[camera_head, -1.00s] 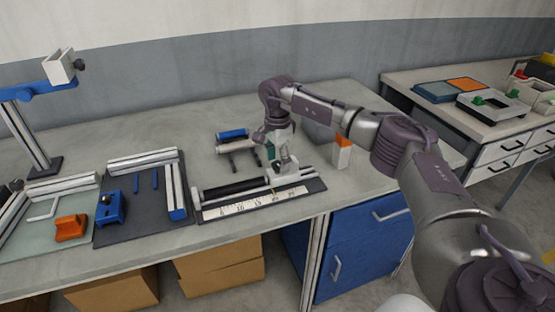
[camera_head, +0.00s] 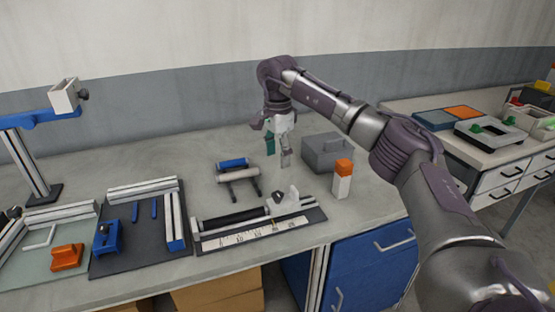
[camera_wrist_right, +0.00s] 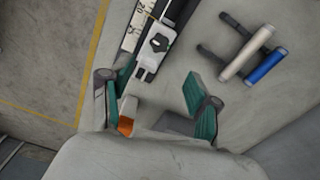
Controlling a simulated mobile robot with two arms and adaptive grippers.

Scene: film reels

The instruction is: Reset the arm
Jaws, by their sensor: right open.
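My left gripper is in neither view.
A grey box (camera_head: 328,152) and an orange-topped white bottle (camera_head: 342,182) stand right of the gripper. Blue and white rollers on a stand (camera_head: 238,174) are left. Dark and green mats with fixtures (camera_head: 135,238) fill the left side.

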